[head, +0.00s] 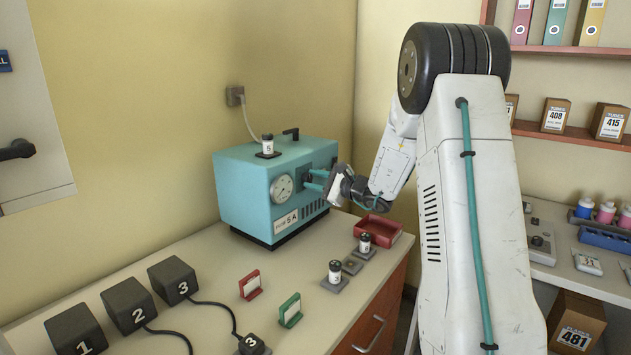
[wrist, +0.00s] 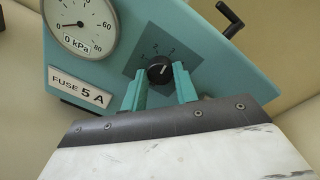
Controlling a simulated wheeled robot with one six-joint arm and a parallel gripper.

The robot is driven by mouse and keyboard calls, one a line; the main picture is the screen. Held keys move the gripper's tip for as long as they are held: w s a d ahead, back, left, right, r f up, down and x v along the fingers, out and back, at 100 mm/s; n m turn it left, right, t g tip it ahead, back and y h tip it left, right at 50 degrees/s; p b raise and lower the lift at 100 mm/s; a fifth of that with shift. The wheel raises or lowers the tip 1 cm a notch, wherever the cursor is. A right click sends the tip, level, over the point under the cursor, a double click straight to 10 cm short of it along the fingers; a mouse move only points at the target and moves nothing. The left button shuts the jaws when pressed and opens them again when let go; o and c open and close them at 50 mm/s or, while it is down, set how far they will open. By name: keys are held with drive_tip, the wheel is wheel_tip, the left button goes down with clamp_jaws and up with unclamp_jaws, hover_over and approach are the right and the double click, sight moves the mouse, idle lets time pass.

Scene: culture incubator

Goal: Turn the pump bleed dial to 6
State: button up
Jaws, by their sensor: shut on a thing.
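The pump (head: 240,190) is a teal box on the bench, with a round gauge and a "FUSE 5 A" label on its front. The pump bleed dial (wrist: 159,70) is a small black knob with a white pointer line on a dark square plate. Small numbers ring the knob, too small to read surely. The pointer aims up and slightly right in the wrist view. My gripper (wrist: 160,83), with teal fingers, is shut on the dial, one finger on each side. In the head view my gripper (head: 316,180) reaches the pump front, and the dial is mostly hidden.
The gauge (wrist: 80,22) reads near 0 kPa. A black crank handle (wrist: 230,18) sits on the pump top. A red tray (head: 378,231), small vials on stands (head: 335,273), red and green card holders (head: 250,285) and numbered black boxes (head: 128,306) stand on the bench.

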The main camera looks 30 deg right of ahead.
drive_tip(key=m, duration=0.7)
drive_tip(key=shift+d+f, duration=0.1)
drive_tip(key=shift+d, duration=0.05)
drive_tip(key=m, duration=0.7)
drive_tip(key=shift+f+m+t+y, duration=0.1)
drive_tip(key=shift+m+t+y, duration=0.2)
drive_tip(key=m, duration=0.3)
drive_tip(key=shift+m, duration=0.3)
drive_tip(key=m, duration=0.3)
drive_tip(key=shift+m, duration=0.4)
drive_tip(key=m, duration=0.6)
drive_tip(key=shift+f+m+t+h, duration=0.1)
drive_tip(key=shift+m+t+h, duration=0.2)
drive_tip(key=shift+m+h, duration=0.1)
drive_tip(key=o, duration=1)
